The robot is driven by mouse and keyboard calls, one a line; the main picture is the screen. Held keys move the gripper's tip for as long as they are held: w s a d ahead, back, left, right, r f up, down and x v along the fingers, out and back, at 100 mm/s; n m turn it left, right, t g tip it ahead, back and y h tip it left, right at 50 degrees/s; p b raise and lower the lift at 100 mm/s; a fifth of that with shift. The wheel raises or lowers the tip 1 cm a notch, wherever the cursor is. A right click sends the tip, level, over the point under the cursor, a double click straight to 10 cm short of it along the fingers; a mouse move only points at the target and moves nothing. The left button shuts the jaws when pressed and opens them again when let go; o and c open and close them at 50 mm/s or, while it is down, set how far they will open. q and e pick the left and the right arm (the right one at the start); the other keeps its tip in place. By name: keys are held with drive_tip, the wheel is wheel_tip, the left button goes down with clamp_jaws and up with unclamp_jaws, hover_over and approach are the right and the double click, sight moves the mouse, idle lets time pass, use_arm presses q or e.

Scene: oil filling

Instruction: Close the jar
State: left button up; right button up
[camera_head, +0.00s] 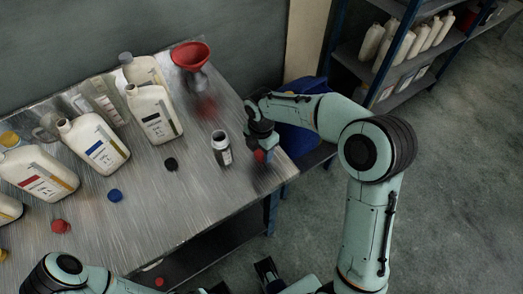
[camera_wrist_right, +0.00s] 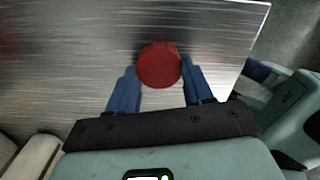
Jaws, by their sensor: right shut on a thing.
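A small jar (camera_head: 221,148) with a white and dark body stands upright on the metal table. Its top looks dark; I cannot tell what is inside. My right gripper (camera_head: 261,153) is to the right of the jar, near the table's right end, apart from it. It is shut on a round red lid (camera_head: 259,156), which shows between the blue fingers in the right wrist view (camera_wrist_right: 160,66). The jar does not show clearly in the wrist view.
Several white canisters (camera_head: 157,115) stand at the table's left and back. A red funnel (camera_head: 191,57) stands at the back. Loose black (camera_head: 171,164), blue (camera_head: 115,195) and red (camera_head: 60,226) caps lie on the table (camera_head: 180,205). A blue bin (camera_head: 300,137) is beyond the right end.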

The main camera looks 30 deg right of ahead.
sight(261, 153)
wheel_tip(261, 153, up, 20)
drive_tip(key=p, duration=0.3)
drive_tip(key=shift+f, duration=0.1)
idle(0.3)
